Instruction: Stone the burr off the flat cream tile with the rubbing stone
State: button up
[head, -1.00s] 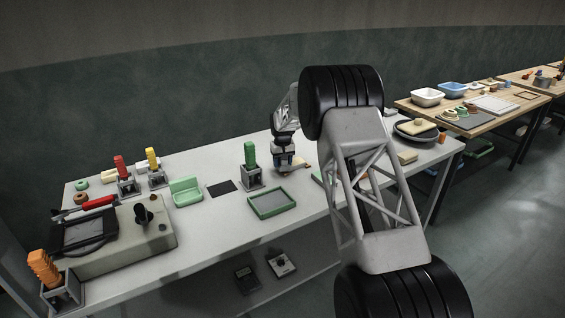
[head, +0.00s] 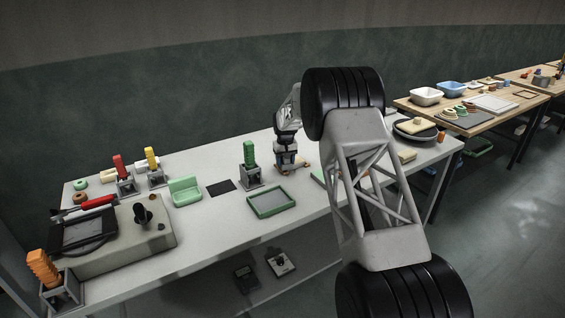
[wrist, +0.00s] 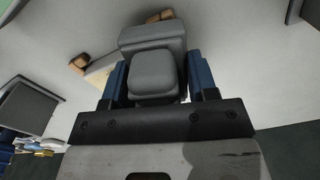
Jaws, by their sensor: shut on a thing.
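My gripper (wrist: 153,85) is shut on the grey rubbing stone (wrist: 155,75), with its blue fingers on either side of the stone's raised block. The flat cream tile (wrist: 99,76) is mostly hidden under the stone; only a pale edge shows at the stone's left in the wrist view. I cannot tell whether stone and tile touch, and no burr can be made out. In the head view my gripper (head: 288,158) points down close over the white table, past the green-handled tool.
Small brown blocks (wrist: 78,65) (wrist: 160,15) lie beside the tile. A green-rimmed tray (head: 271,203), a dark mat (head: 221,187) and a green-handled tool in a grey holder (head: 249,165) stand nearby on the white table (head: 215,228). Free tabletop lies right of the stone in the wrist view.

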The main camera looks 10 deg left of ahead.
jog(key=shift+w+d, duration=1.5)
jog(key=shift+d, duration=0.05)
jog(key=shift+w+d, duration=2.1)
jog(key=shift+s+a, duration=2.15)
jog(key=shift+a, duration=0.1)
jog(key=shift+s+a, duration=2)
jog(key=shift+s, duration=0.1)
